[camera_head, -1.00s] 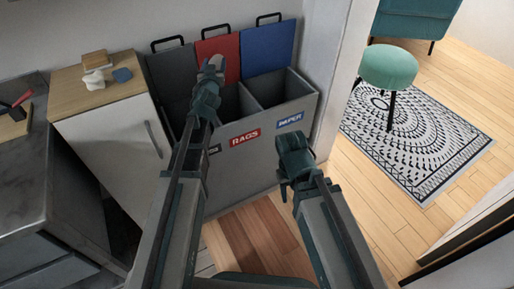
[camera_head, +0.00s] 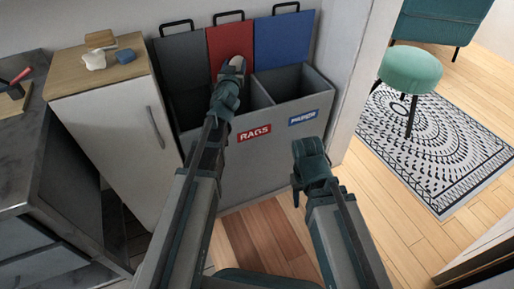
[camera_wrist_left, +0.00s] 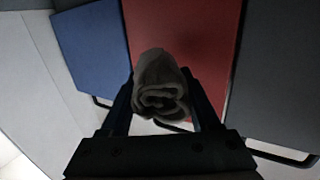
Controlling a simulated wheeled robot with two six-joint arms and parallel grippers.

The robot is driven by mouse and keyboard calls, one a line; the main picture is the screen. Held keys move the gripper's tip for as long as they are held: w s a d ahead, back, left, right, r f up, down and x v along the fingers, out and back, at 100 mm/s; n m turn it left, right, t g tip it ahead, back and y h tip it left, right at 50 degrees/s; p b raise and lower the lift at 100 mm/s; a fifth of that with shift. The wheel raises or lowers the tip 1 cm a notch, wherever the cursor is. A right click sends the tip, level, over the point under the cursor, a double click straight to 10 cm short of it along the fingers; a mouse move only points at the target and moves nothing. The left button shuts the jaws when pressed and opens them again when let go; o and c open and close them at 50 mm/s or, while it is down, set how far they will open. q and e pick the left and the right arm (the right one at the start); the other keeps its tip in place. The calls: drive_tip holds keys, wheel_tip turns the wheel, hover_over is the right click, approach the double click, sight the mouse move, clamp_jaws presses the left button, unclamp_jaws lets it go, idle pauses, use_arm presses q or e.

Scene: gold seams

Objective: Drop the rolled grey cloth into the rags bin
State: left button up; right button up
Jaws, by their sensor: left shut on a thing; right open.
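The rolled grey cloth (camera_wrist_left: 160,85) is held between the fingers of my left gripper (camera_wrist_left: 165,105). In the head view, the cloth (camera_head: 235,65) shows at the tip of my left gripper (camera_head: 231,78), in front of the red lid (camera_head: 222,45). The rags bin is the middle compartment, behind the red and white RAGS label (camera_head: 254,133). My left gripper is over this compartment and hides part of its opening. My right gripper (camera_head: 306,160) is open and empty, in front of the bin unit at the right.
The blue-lidded compartment (camera_head: 290,85) with the PAPER label is to the right, and a grey-lidded one (camera_head: 188,95) is to the left. All lids stand open. A white cabinet (camera_head: 115,130) with small items on top stands at left. A wall edge (camera_head: 350,80) is at right.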

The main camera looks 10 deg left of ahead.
use_arm(q)
wheel_tip(320, 180, down, 3)
drive_tip(key=shift+r+b, duration=0.15)
drive_tip(key=shift+b, duration=0.7)
use_arm(e)
wheel_tip(320, 180, down, 3)
drive_tip(key=shift+r, duration=0.2)
use_arm(q)
drive_tip(key=shift+r, duration=0.1)
drive_tip(key=o, duration=1.4)
